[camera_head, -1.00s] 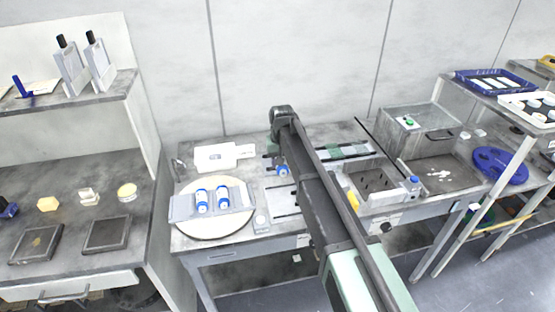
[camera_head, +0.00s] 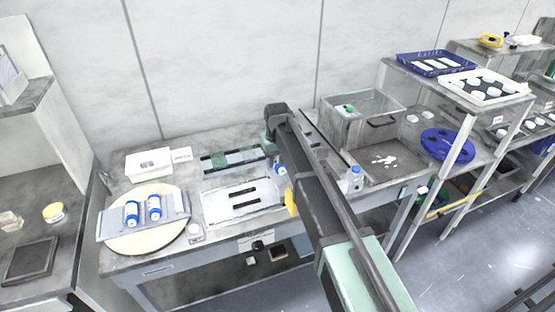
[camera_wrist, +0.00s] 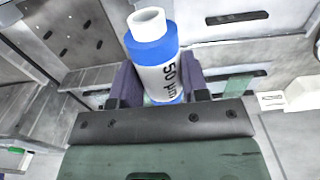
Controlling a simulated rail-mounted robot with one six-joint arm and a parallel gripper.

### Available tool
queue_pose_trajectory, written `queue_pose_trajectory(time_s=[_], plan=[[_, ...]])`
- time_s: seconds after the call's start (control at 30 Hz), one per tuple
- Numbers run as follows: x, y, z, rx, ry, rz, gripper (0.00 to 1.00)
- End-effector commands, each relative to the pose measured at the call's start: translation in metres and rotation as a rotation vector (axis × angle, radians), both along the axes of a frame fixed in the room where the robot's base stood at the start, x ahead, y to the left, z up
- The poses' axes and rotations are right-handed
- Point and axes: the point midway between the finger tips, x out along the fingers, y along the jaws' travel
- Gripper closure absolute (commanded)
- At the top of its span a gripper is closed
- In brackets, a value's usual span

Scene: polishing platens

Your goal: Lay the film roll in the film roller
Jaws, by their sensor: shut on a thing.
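The film roll (camera_wrist: 160,66) is white with blue bands and the print "50 µm". My gripper (camera_wrist: 158,82) is shut around its body, and its white end sticks out beyond the fingers. In the head view the roll (camera_head: 280,169) shows just left of my arm, above the bench; the fingers there are mostly hidden. Two similar rolls (camera_head: 132,213) and (camera_head: 154,208) lie on a grey tray (camera_head: 174,219) over a round cream disc at the left. I cannot tell for sure which fixture is the film roller; a pale plate with dark slots (camera_head: 217,206) lies left of the held roll.
A white box (camera_head: 148,162) and a strip of green and grey pads (camera_head: 233,158) stand at the back. A blue-capped bottle (camera_head: 355,179) and a grey basin (camera_head: 387,165) are right of my arm. A yellow piece (camera_head: 291,203) is beside the arm. Shelves with trays stand farther right.

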Motion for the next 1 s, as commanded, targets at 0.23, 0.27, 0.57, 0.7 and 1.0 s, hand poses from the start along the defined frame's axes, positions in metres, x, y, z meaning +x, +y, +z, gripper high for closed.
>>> queue_pose_trajectory(time_s=[0.23,0.27,0.57,0.7,1.0], plan=[[0.0,0.0,-0.039,0.0,0.0,0.0,0.84],[0.0,0.0,-0.043,0.0,0.0,0.0,0.84],[0.0,0.0,-0.052,0.0,0.0,-0.001,0.84],[0.0,0.0,-0.051,0.0,0.0,-0.001,0.84],[0.0,0.0,-0.051,0.0,0.0,-0.001,0.29]])
